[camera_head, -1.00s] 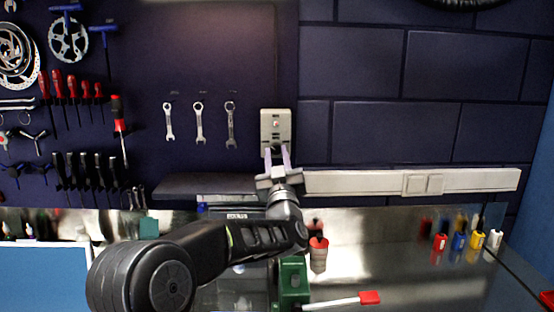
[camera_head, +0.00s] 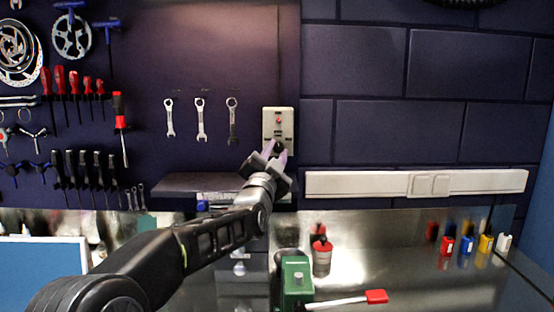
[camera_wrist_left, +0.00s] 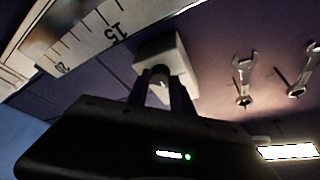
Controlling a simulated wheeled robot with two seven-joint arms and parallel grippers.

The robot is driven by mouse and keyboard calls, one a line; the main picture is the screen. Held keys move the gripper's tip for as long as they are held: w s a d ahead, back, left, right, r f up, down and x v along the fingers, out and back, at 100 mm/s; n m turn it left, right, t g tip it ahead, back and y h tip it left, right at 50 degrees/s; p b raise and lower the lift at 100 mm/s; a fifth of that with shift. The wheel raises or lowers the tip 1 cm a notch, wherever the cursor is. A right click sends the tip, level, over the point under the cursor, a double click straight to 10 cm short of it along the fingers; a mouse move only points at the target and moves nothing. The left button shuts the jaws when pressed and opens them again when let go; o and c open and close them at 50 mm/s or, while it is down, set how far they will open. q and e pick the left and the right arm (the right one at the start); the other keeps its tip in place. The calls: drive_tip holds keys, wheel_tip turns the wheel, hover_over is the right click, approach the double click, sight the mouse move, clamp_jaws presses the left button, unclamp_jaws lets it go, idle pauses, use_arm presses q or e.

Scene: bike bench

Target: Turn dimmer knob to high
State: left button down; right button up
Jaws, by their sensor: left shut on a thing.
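The dimmer is a pale wall plate (camera_head: 287,114) with a small red spot near its middle, mounted on the dark wall. Its dark knob (camera_head: 280,146) sits low on the plate and is partly hidden by the fingers. My left gripper (camera_head: 274,149) reaches up to the plate and is shut on the knob, with its body tilted over. In the left wrist view the two dark fingers of the gripper (camera_wrist_left: 160,92) stand on either side of the knob (camera_wrist_left: 160,77), against the pale plate (camera_wrist_left: 165,55). The knob's marking is too small to read. My right gripper is out of view.
Several wrenches (camera_head: 200,120) hang left of the plate. A dark shelf (camera_head: 195,183) and a white trunking strip (camera_head: 380,184) run below it. The bench holds a green object (camera_head: 297,280), a red-topped container (camera_head: 322,255) and a red-tipped brush (camera_head: 345,300).

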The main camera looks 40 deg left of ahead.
use_arm(q)
drive_tip(key=m+h, duration=0.1)
drive_tip(key=m, duration=0.2)
drive_tip(key=shift+m+b, duration=0.3)
drive_tip(key=shift+b, duration=0.05)
drive_tip(key=shift+a+r+m+g+h, duration=0.15)
drive_tip(key=shift+m+g+h, duration=0.15)
drive_tip(key=shift+m+h, duration=0.5)
drive_tip(key=shift+r+m, duration=0.15)
drive_tip(key=shift+m, duration=0.55)
drive_tip(key=m+p, duration=0.1)
drive_tip(key=m+g+p, duration=0.1)
drive_tip(key=m+p, duration=0.1)
drive_tip(key=shift+s+r+h, duration=0.1)
drive_tip(key=shift+r+h, duration=0.1)
drive_tip(key=shift+h, duration=0.1)
drive_tip(key=shift+f+m+g+p, duration=0.15)
drive_tip(key=shift+m+g+p, duration=0.35)
drive_tip(key=shift+m+p, duration=0.5)
drive_tip(key=c, duration=1.1)
unclamp_jaws()
